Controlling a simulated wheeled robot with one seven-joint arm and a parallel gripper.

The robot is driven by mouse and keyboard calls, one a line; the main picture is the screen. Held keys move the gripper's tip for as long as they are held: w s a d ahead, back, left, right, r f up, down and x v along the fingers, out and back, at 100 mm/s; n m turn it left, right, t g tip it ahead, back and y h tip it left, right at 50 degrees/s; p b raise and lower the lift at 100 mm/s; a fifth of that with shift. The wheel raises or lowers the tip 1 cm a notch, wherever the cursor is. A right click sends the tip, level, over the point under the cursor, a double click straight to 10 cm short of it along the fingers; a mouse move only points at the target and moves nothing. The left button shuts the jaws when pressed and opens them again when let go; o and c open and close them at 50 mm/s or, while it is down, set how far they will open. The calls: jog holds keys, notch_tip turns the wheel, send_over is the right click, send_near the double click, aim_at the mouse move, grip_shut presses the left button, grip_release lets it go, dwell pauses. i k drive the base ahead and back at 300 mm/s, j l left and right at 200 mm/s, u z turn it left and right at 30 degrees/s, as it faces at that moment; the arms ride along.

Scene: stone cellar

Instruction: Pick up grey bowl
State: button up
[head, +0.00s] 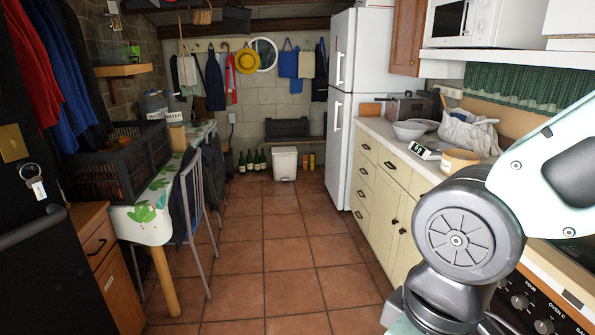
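A light grey bowl (409,131) sits upright on the right-hand counter in the head view, near its front edge and some way ahead of me. A second, darker rim, perhaps another bowl or plate, shows just behind it; I cannot tell which. My arm fills the lower right of the view, between me and part of the counter. My gripper itself is not in view.
The counter (378,128) also holds a white bag (470,132), a digital clock (425,151), a tub (459,160) and a toaster-like box (409,107). A white fridge (370,80) stands beyond. The tiled floor (290,255) is clear; a table and chair stand left.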

aim_at(407, 131)
jog(key=i, duration=0.95)
jog(key=i+j, duration=0.1)
jog(key=i, duration=0.9)
jog(key=i+j+z, duration=0.1)
jog(key=i+z, duration=0.35)
jog(key=i+j+z, duration=1.25)
